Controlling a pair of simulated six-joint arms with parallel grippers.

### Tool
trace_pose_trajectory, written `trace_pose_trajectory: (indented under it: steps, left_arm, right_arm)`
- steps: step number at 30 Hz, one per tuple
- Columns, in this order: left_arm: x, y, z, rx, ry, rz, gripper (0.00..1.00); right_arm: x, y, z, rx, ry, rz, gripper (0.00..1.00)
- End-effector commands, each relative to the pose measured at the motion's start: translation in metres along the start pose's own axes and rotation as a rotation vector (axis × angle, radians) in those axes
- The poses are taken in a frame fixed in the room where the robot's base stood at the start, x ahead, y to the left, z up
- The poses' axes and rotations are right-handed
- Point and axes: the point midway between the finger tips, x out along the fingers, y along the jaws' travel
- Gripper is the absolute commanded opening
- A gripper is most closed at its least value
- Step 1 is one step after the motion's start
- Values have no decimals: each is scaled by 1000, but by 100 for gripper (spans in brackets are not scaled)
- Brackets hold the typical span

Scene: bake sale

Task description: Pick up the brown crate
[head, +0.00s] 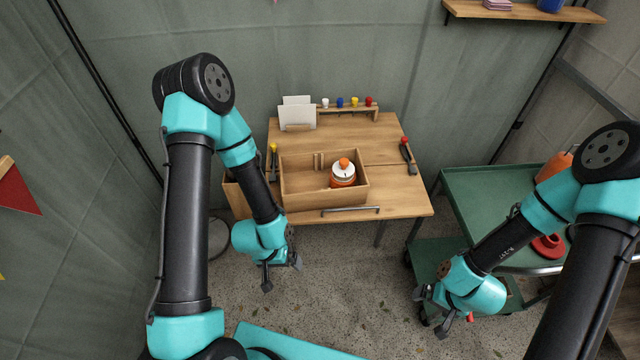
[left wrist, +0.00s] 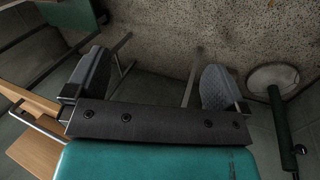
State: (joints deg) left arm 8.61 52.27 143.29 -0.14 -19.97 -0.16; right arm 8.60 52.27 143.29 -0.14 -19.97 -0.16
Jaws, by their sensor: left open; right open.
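The brown crate (head: 301,201) is an open wooden box on the wooden table (head: 397,205), left of the table's middle. An orange and white jar (head: 343,174) stands inside it toward the right. My left gripper (head: 283,278) is open and empty, in front of the table and below its front edge, apart from the crate. In the left wrist view its two grey finger pads (left wrist: 150,85) are spread wide above the floor with nothing between them. My right gripper (head: 444,314) is open, low in front of the green cart, well away from the crate.
A spatula-like tool (head: 408,156) lies at the table's right, and another tool (head: 273,160) lies left of the crate. White cards (head: 297,114) and a rack of small coloured items (head: 347,106) stand at the back. The green cart (head: 481,188) is at right. The table's front right is clear.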

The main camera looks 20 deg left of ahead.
Motion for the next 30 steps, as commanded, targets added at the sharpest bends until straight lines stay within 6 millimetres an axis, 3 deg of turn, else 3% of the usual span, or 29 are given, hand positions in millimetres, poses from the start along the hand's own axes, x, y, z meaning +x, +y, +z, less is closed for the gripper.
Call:
trace_pose_trajectory:
  steps: [4,23,30]
  left_arm:
    - [0,0,0,0,0,0,100]
    - [0,0,0,0,0,0,40]
    - [0,0,0,-1,-1,0,38]
  right_arm:
    - [0,0,0,0,0,0,100]
    - [0,0,0,0,0,0,100]
    - [0,0,0,0,0,0,100]
